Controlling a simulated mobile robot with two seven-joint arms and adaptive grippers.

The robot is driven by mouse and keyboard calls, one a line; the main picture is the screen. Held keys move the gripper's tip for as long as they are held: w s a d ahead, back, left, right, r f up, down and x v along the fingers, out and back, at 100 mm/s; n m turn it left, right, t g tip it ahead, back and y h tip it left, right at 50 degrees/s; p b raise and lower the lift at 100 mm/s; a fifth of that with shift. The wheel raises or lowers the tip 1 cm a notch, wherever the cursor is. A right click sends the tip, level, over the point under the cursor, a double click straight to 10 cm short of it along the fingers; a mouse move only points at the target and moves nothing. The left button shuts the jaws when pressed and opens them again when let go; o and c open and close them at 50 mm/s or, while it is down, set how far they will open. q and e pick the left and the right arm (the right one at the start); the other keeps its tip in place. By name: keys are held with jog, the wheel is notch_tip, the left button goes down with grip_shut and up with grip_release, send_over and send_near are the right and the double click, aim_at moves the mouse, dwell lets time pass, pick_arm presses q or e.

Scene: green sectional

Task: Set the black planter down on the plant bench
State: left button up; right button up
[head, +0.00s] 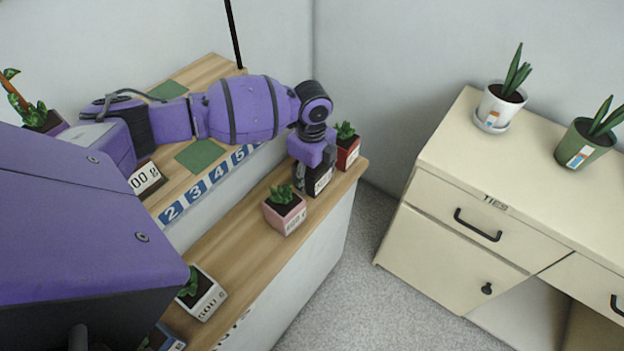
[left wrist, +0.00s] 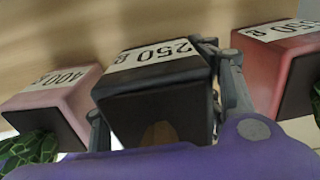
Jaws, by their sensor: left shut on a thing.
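The black planter (head: 318,182) is at the far right part of the lower wooden shelf of the plant bench (head: 243,250). It also shows in the left wrist view (left wrist: 155,95), with a white label reading 250 g. My left gripper (head: 314,165) is shut on it, with one finger on each side; the gripper also shows in the left wrist view (left wrist: 160,100). The planter looks upright, at or just above the wood; I cannot tell whether it touches. The gripper hides its top. My right gripper is not in view.
The pink planter (head: 284,212) and red planter (head: 347,150) stand close on either side of the black one. A white planter (head: 205,295) stands nearer on the shelf. The raised tier has green squares (head: 199,156) and blue number labels. A cream cabinet (head: 470,200) stands right.

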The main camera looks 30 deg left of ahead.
pick_arm(q)
jog(key=shift+f, duration=0.85)
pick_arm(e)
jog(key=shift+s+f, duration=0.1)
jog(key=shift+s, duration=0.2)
pick_arm(q)
jog(key=shift+f, duration=0.2)
jog(key=o, duration=1.4)
jog(key=shift+c, duration=0.2)
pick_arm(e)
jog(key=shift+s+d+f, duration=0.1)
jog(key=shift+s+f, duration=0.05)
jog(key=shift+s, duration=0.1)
pick_arm(q)
jog(key=shift+r, duration=0.15)
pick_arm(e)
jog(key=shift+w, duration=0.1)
